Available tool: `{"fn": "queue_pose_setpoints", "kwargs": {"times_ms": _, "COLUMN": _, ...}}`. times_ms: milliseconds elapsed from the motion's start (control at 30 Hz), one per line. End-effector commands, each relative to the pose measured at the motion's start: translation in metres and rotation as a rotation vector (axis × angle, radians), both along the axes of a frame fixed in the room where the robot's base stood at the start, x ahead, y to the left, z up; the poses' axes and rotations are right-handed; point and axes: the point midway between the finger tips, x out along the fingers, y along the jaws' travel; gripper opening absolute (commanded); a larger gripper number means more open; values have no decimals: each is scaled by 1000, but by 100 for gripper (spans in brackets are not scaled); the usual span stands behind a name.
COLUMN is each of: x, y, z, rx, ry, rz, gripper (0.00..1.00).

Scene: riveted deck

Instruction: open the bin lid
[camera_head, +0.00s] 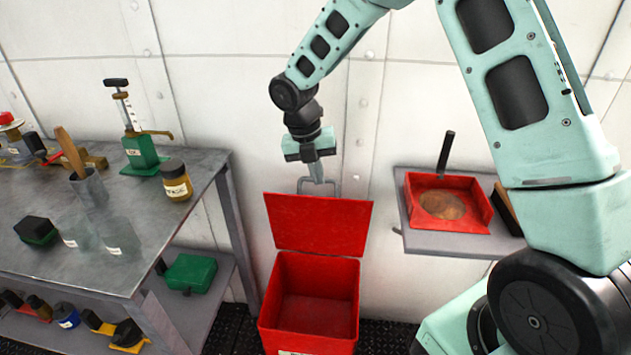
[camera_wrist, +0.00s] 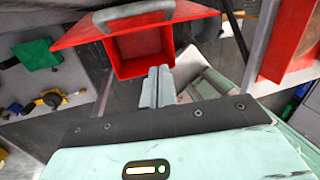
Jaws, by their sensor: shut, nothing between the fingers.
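The red bin (camera_head: 308,332) stands on the dark floor between the bench and the wall shelf. Its red lid (camera_head: 318,225) stands raised at the back of the bin, and the empty inside shows. A grey handle (camera_head: 333,186) sits at the lid's top edge. My gripper (camera_head: 318,180) is shut and empty, pointing down at the handle; I cannot tell whether it touches. In the wrist view the shut fingers (camera_wrist: 157,88) show in front of the open bin (camera_wrist: 145,62), with the lid (camera_wrist: 85,33) and its handle (camera_wrist: 133,14) beyond.
A metal bench (camera_head: 150,215) with a green pump bottle (camera_head: 141,152), a brown jar (camera_head: 175,180) and glass beakers stands on the left. A green box (camera_head: 190,272) is on its lower shelf. A wall shelf (camera_head: 440,243) on the right holds a red dustpan (camera_head: 470,221).

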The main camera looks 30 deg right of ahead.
Motion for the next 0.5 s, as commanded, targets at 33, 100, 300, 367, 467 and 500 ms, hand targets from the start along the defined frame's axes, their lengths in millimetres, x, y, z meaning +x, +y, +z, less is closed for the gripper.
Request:
{"fn": "queue_pose_setpoints", "kwargs": {"times_ms": 33, "x": -16, "y": 10, "z": -35, "rx": -63, "ry": 66, "rz": 43, "gripper": 0}}
{"fn": "queue_pose_setpoints", "kwargs": {"times_ms": 100, "x": -36, "y": 13, "z": -69, "rx": -172, "ry": 138, "rz": 92, "gripper": 0}}
{"fn": "queue_pose_setpoints", "kwargs": {"times_ms": 300, "x": -84, "y": 7, "z": -140, "rx": -535, "ry": 262, "rz": 263, "gripper": 0}}
{"fn": "queue_pose_setpoints", "kwargs": {"times_ms": 367, "x": -94, "y": 2, "z": -153, "rx": -656, "ry": 273, "rz": 322, "gripper": 0}}
{"fn": "queue_pose_setpoints", "kwargs": {"times_ms": 467, "x": -104, "y": -4, "z": -168, "rx": -862, "ry": 264, "rz": 429, "gripper": 0}}
{"fn": "queue_pose_setpoints", "kwargs": {"times_ms": 500, "x": -106, "y": -7, "z": -171, "rx": -946, "ry": 249, "rz": 474, "gripper": 0}}
